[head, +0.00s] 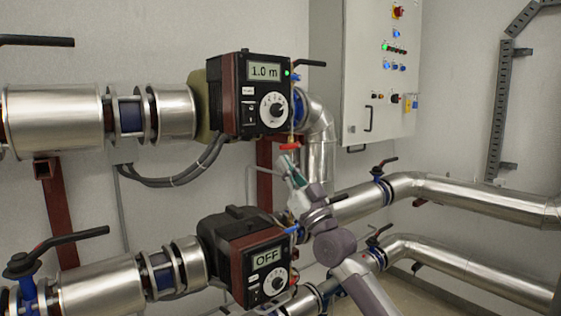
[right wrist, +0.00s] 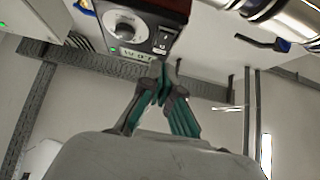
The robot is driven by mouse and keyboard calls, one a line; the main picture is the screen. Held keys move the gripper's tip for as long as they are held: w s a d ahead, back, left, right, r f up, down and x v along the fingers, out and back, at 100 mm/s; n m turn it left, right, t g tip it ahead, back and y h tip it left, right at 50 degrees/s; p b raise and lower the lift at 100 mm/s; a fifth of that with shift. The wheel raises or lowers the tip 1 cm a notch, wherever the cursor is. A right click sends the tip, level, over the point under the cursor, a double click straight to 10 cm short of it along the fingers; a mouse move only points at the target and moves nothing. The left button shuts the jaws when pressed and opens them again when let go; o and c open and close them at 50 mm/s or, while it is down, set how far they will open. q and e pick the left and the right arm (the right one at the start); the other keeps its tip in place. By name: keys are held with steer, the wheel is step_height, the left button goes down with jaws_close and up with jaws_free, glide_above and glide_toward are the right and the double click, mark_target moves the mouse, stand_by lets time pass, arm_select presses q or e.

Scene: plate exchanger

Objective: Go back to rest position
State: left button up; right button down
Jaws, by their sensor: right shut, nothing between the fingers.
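My right gripper (head: 287,165) is in the middle of the head view, at the end of my arm that rises from the lower right. Its teal fingers point up, close to a small red valve handle (head: 290,146); I cannot tell whether they touch it. In the right wrist view the fingers (right wrist: 162,82) are together with nothing between them. The upper pump (head: 249,95), above the gripper, reads "1.0 m" with a green light. The lower pump (head: 252,260) reads "OFF". My left gripper is not in view.
Silver pipes (head: 470,188) with blue valves (head: 383,186) run around and behind my right arm. A grey control cabinet (head: 357,85) hangs on the wall at upper right. Black cables (head: 185,177) loop below the upper pump. Pipes and pumps closely surround the gripper.

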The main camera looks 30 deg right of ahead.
steer(key=shift+w+a+f, duration=0.1)
steer(key=shift+w, duration=0.05)
stand_by(0.3)
